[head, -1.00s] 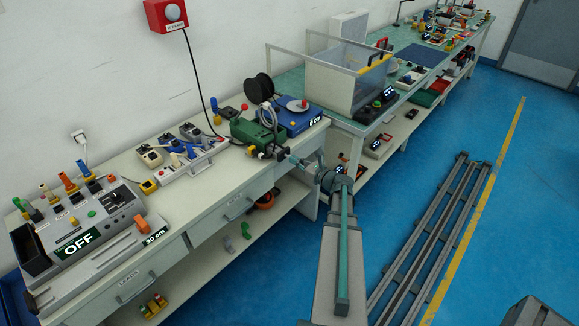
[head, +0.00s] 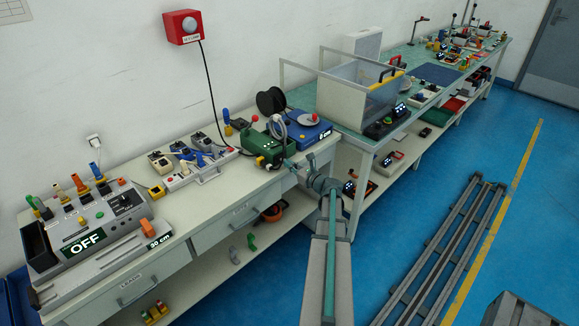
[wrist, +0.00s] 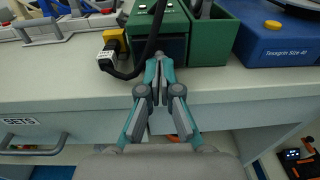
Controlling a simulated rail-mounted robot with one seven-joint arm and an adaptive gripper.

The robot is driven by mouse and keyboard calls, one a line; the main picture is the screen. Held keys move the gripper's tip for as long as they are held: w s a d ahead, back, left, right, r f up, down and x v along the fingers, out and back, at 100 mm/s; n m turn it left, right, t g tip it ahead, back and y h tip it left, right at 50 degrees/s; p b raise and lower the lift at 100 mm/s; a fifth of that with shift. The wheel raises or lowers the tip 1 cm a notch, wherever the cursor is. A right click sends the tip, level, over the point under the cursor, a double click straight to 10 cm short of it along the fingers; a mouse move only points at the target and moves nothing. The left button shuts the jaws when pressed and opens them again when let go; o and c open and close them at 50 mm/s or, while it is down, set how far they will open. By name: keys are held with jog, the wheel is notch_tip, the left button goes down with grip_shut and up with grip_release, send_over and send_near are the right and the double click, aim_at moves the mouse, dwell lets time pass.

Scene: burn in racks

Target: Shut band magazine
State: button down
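A green machine (head: 256,138) stands near the front edge of the left bench, with a black reel (head: 270,101) behind it. In the wrist view, the green machine (wrist: 174,22) has a dark front and an open-topped green box (wrist: 208,40) on its right. No label marks the band magazine, so I cannot tell for sure which part it is. My gripper (wrist: 159,64) points at the machine's dark front, its fingertips close together with nothing visible held. Contact cannot be told. In the head view my gripper (head: 291,164) is small, beside the bench edge.
A blue unit (head: 304,132) stands right of the machine. Drawers (head: 244,212) line the bench front.

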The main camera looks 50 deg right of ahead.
jog(key=s+a+b, duration=0.1)
jog(key=s+b, duration=0.2)
jog(key=s, duration=1.1)
jog(key=s+a+f+n+g+y, duration=0.25)
jog(key=a+f+n+g, duration=0.35)
jog(key=a+f+n, duration=0.55)
jog(key=s+a+f+n+g+y, duration=0.2)
jog(key=a+f+n+g+y, duration=0.35)
jog(key=a+f, duration=0.8)
jog(key=s+a+f+n+g+h, duration=0.2)
jog(key=s+a+f+n+g, duration=0.2)
jog(key=a, duration=0.5)
jog(key=s+a+f+n+g+h, duration=0.2)
jog(key=s+a+f+n+g, duration=0.2)
jog(key=s+a+n, duration=0.4)
jog(key=s+a+f+n+g+h, duration=0.2)
jog(key=s+a+f+n+g, duration=0.2)
jog(key=s+a+n, duration=0.3)
jog(key=s+a, duration=0.2)
jog(key=shift+s+a+f+n+g+h, duration=0.25)
jog(key=shift+s+a+n+g+h, duration=0.05)
jog(key=shift+s+a+g, duration=0.05)
